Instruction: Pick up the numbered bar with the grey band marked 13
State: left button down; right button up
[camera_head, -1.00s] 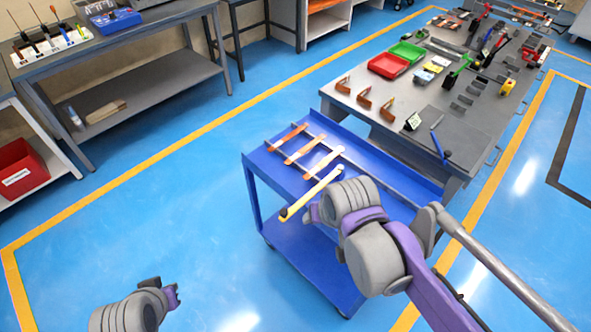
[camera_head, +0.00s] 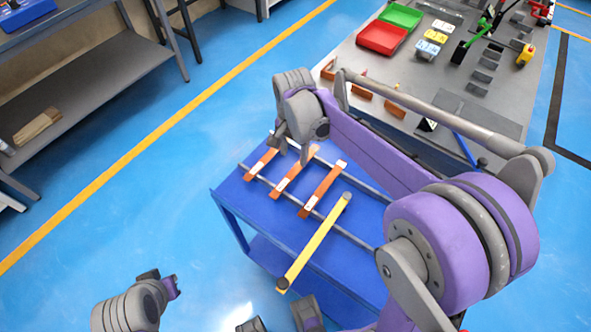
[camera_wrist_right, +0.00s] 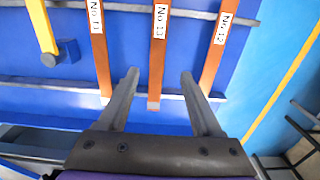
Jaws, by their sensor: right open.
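Three orange-brown bars with white labels lie across rails on the blue cart (camera_head: 230,204). In the right wrist view, the middle bar (camera_wrist_right: 158,60) reads No 13; it is also the middle one in the head view (camera_head: 288,182). Bar No 11 (camera_wrist_right: 98,55) lies on its left and bar No 12 (camera_wrist_right: 215,60) on its right in the wrist view.
A yellow bar (camera_head: 316,240) lies on the cart beside bar No 11. Behind the cart, a grey table (camera_head: 385,67) holds a red tray (camera_head: 381,37), a green tray (camera_head: 401,15) and tools. Clear blue floor lies left of the cart.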

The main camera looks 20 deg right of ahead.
aim_at(296, 170)
jog(key=f, duration=0.5)
jog(key=shift+s+d+f, duration=0.15)
jog(key=shift+d+f, duration=0.05)
jog(key=shift+f, duration=0.1)
grip_shut()
